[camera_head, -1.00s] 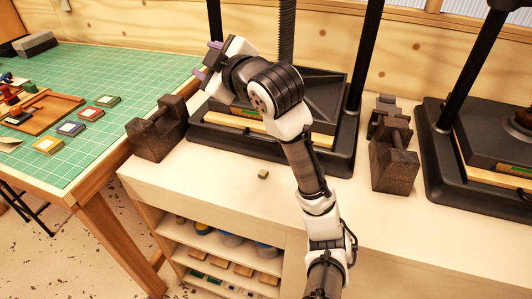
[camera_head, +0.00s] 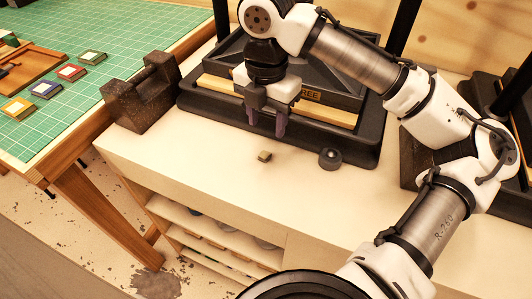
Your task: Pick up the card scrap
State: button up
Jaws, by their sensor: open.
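A small tan block-like piece, which I take for the card scrap (camera_head: 264,156), lies on the pale bench top (camera_head: 190,160) in front of the black press. My gripper (camera_head: 267,132) points down just behind and above it, with its two purple-grey fingers apart. Nothing shows between the fingers. The fingertips look clear of the scrap; their exact height above the bench is hard to tell.
The black press (camera_head: 340,85) with a wooden strip stands right behind my gripper. A dark round knob or roll (camera_head: 330,158) is to the right of the scrap. A dark notched block (camera_head: 143,95) stands left. A green-topped table (camera_head: 70,125) holds small coloured tiles. Open shelves (camera_head: 215,235) lie below.

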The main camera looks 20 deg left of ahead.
send_over(265, 154)
jog(key=f, duration=0.4)
jog(key=shift+s+d+f, duration=0.25)
jog(key=shift+f, duration=0.05)
jog(key=shift+w+a+f+p, duration=0.15)
jog(key=shift+f+p, duration=0.15)
jog(key=shift+f, duration=1.05)
jog(key=shift+w+a+f+p, duration=0.1)
jog(key=shift+f+p, duration=0.2)
jog(key=shift+f, duration=1)
grip_shut()
